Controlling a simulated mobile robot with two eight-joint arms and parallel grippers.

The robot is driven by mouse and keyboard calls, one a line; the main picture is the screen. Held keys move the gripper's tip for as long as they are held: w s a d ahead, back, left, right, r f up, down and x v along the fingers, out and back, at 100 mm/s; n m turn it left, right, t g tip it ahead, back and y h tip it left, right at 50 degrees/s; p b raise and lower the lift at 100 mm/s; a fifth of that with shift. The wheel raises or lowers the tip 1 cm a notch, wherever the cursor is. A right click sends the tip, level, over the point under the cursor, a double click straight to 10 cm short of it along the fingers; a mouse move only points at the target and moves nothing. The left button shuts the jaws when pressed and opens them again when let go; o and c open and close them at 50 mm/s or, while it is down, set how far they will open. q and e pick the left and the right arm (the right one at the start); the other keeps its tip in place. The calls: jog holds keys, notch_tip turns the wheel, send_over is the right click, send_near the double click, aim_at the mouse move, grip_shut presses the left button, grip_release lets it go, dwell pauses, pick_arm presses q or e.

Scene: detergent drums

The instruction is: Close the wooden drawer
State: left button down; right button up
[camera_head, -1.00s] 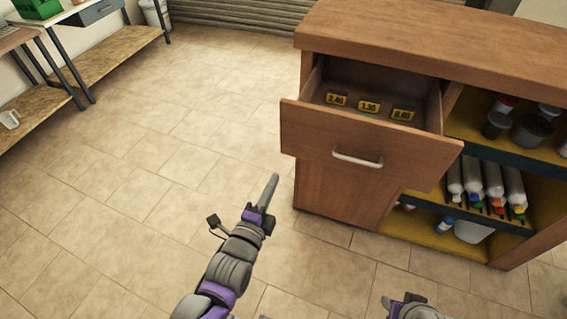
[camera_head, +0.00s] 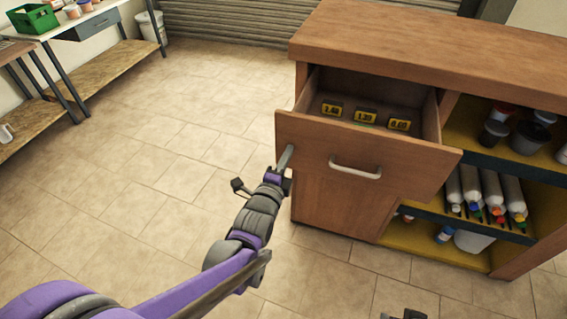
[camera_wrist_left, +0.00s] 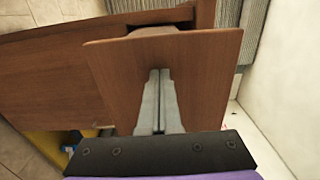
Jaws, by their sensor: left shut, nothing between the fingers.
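The wooden drawer (camera_head: 305,143) is pulled out of the brown cabinet (camera_head: 450,35), with several yellow-and-black price tags (camera_head: 364,115) inside. Its front has a pale bar handle (camera_head: 355,168). My left gripper (camera_head: 287,157) is shut and empty, with its tips at the left part of the drawer front, left of the handle. In the left wrist view the shut fingers (camera_wrist_left: 159,75) point at the drawer front (camera_wrist_left: 205,75); I cannot tell whether they touch it. Only a small part of my right arm shows at the bottom edge; its fingers are not visible.
Open shelves right of the drawer hold dark cups (camera_head: 493,134) and several white bottles (camera_head: 490,187). A workbench (camera_head: 95,20) with a green crate (camera_head: 32,20) stands at the far left. The tiled floor (camera_head: 140,165) between is clear.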

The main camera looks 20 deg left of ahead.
pick_arm(q)
jog(key=shift+w, duration=0.1)
dwell(0.3)
jog(key=w, duration=2.6)
jog(key=shift+d+p, duration=0.3)
jog(key=shift+d, duration=0.1)
jog(key=shift+w, duration=0.25)
jog(key=shift+r, duration=0.25)
jog(key=shift+s, duration=0.1)
